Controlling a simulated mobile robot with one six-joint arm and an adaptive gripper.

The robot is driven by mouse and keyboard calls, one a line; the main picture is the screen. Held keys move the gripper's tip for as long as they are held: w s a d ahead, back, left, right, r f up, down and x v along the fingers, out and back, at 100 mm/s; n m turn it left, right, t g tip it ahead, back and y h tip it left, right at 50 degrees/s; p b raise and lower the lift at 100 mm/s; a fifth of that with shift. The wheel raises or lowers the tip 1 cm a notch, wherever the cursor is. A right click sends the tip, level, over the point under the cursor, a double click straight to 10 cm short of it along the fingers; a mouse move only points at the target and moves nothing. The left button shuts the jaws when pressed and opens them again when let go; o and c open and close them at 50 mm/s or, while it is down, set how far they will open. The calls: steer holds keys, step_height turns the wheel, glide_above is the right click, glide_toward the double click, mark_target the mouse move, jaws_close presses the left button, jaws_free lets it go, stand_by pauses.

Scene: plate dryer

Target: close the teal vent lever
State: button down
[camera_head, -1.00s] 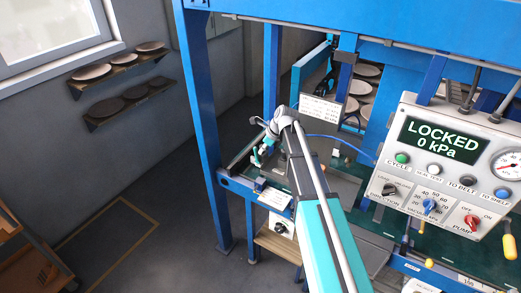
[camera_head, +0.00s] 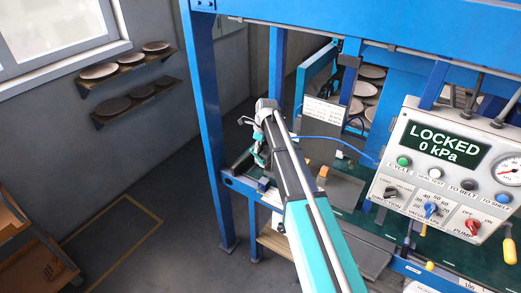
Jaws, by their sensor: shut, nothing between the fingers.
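My gripper (camera_head: 259,158) is at the far end of my arm, beside the left end of the blue machine frame (camera_head: 205,130). It is small in the picture, partly behind my own wrist, and shut with nothing held. Small teal parts show at the gripper, and I cannot tell whether any of them is the teal vent lever. I cannot make out the lever anywhere else, so its position is not clear. The control panel (camera_head: 447,170) at right has a display (camera_head: 437,144) reading LOCKED, 0 kPa.
A blue post stands just left of my gripper, and a blue rail (camera_head: 250,190) runs below it. A white label card (camera_head: 323,111) and a blue hose (camera_head: 335,139) are to the right. Plates stand on racks behind. The floor (camera_head: 130,215) at left is mostly clear.

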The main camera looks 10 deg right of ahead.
mark_target(252, 150)
steer(key=shift+w+a+f+b, duration=0.45)
steer(key=shift+w+a+f, duration=0.05)
steer(key=shift+a, duration=0.05)
steer(key=shift+w+a+f+b, duration=0.4)
steer(key=shift+a+f+b, duration=0.15)
steer(key=shift+f+b, duration=0.2)
steer(key=shift+r+p, duration=0.75)
steer(key=shift+r, duration=0.1)
stand_by(0.4)
steer(key=w+a+r+p, duration=0.4)
steer(key=w+r+p, duration=0.2)
steer(key=r+p, duration=0.5)
stand_by(0.7)
